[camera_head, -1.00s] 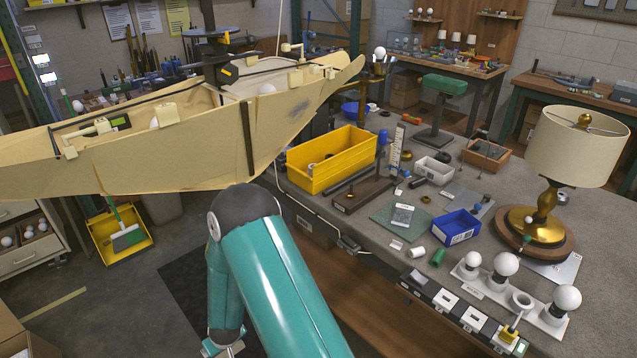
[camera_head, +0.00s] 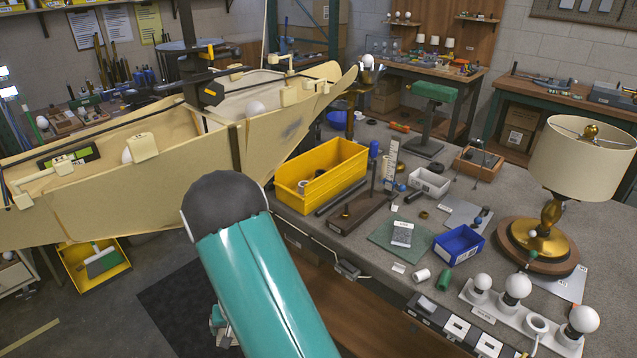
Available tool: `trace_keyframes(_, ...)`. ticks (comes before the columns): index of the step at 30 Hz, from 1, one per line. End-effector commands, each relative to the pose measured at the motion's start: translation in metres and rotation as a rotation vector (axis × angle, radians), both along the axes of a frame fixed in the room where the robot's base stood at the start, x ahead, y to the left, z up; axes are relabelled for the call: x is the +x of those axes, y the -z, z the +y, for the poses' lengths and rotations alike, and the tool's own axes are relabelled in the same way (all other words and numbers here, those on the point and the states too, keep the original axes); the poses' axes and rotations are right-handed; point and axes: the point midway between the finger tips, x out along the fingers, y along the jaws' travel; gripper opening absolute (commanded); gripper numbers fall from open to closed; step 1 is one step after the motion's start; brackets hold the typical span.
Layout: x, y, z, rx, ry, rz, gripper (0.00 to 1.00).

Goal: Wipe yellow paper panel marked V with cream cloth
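A large boat-shaped frame covered in pale yellow paper panels (camera_head: 165,190) fills the upper left of the head view. A dark grey smudge (camera_head: 293,129) shows on its right-hand panel. I cannot read a V on any panel. I cannot make out a cream cloth. My teal arm link with its dark rounded joint stands in front of the frame's lower part and hides some of it. Small teal and grey parts show low behind that link, but I cannot identify a gripper there.
The grey workbench to the right holds a yellow bin (camera_head: 318,178), a blue tray (camera_head: 458,246), a brass lamp with a cream shade (camera_head: 583,158) and a white strip of bulbs (camera_head: 530,316).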

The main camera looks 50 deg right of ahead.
Motion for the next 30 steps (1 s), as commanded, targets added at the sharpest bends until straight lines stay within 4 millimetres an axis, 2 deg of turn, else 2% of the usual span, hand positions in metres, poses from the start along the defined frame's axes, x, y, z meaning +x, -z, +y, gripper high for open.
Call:
trace_keyframes(9,-0.012,-0.047,-0.040,0.217,0.325,0.040,0.72)
trace_keyframes(17,-0.016,-0.083,-0.064,0.421,0.547,0.031,0.72)
trace_keyframes(20,-0.018,-0.104,-0.077,0.544,0.665,0.007,0.72)
trace_keyframes(26,-0.022,-0.174,-0.112,0.918,0.956,-0.145,0.72)
trace_keyframes(30,-0.028,-0.239,-0.139,1.171,1.112,-0.333,0.72)
